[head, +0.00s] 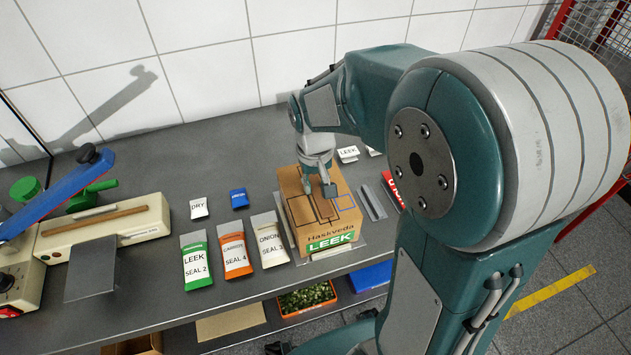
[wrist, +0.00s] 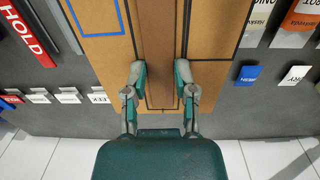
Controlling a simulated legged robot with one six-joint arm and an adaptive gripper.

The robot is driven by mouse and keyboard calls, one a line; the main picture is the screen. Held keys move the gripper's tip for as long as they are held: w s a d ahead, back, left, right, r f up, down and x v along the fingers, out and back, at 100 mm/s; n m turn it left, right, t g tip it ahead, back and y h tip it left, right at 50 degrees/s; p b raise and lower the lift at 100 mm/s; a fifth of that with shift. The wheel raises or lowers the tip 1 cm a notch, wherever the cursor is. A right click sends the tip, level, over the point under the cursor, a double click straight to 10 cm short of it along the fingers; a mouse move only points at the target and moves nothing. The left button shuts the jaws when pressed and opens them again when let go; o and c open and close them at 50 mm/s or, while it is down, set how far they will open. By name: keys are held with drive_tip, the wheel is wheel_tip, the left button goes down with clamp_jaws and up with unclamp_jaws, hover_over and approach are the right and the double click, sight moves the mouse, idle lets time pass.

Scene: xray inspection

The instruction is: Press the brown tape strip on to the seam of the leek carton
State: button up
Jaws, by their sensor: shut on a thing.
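The leek carton (head: 296,225) is a brown box with a green LEEK label on its front, standing on the bench. Its top, with dark outlines and a blue square, fills the middle of the wrist view (wrist: 102,50). My gripper (head: 318,190) is over the carton top, pointing down. In the wrist view, my gripper (wrist: 161,84) has a finger on each side of the brown tape strip (wrist: 160,45) and is shut on it. The strip runs lengthwise between two dark lines. It hides the seam beneath, and I cannot tell whether it touches the carton.
Leek (head: 196,262), carrot (head: 235,254) and onion (head: 269,240) seal packets lie left of the carton. White DRY (head: 199,208) and blue (head: 239,198) tags lie behind them. A sealing machine (head: 105,226) with a raised blue lever stands at left. A red HOLD sign (wrist: 24,32) lies beside the carton.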

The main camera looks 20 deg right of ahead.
sight(314, 189)
drive_tip(key=o, duration=0.8)
wheel_tip(314, 189, up, 12)
drive_tip(key=shift+a, duration=0.2)
